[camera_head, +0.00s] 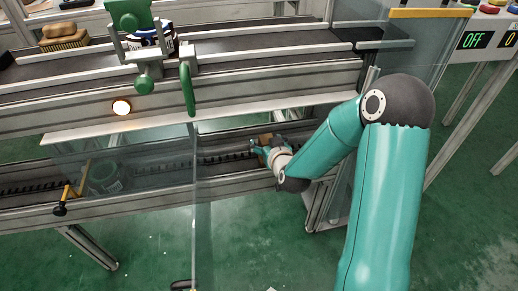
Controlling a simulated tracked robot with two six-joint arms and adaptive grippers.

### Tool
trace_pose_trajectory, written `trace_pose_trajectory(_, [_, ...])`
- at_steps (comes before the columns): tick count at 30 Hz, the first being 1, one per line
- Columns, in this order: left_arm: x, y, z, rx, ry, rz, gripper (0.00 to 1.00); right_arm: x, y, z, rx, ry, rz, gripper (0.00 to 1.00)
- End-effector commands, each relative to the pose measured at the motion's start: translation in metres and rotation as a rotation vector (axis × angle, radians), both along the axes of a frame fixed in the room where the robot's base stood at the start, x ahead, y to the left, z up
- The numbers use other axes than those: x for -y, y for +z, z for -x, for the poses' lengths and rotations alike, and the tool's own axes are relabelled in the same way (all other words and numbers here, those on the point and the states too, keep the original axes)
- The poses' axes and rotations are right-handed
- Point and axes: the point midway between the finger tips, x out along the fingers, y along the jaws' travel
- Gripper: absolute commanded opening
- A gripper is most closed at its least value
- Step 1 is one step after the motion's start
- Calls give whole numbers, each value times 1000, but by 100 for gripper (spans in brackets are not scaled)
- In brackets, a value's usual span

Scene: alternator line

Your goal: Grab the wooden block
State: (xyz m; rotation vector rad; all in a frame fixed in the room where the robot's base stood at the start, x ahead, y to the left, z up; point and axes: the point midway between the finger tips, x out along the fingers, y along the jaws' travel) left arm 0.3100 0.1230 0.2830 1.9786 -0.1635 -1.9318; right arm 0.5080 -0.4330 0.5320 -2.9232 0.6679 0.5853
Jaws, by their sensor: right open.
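My right gripper (262,152) is at the lower conveyor, at the end of my teal arm that comes in from the right. It is small in the view, partly hidden by its own wrist, and open. A small tan-brown piece (265,139) that looks like the wooden block shows right beside the fingers on the lower conveyor. Most of it is hidden, and I cannot tell whether the fingers touch it. My left gripper is not in view.
A brown brush-like object (65,38) lies on the upper conveyor (240,75) at the left. A green clamp fixture (140,45) stands there. Clear panels and a shelf edge (110,130) border the lower conveyor (225,188). A display panel (486,40) stands at the right.

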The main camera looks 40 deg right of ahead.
Motion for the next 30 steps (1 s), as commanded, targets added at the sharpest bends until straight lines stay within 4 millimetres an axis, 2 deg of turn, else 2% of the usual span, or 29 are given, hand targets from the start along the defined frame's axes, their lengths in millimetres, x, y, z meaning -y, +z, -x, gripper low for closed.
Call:
trace_pose_trajectory(8, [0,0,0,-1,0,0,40,-1,-1,-4,0,6,0,73])
trace_pose_trajectory(20, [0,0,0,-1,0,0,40,-4,-1,-6,0,12,0,7])
trace_pose_trajectory(30, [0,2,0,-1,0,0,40,-4,2,-7,2,13,1,6])
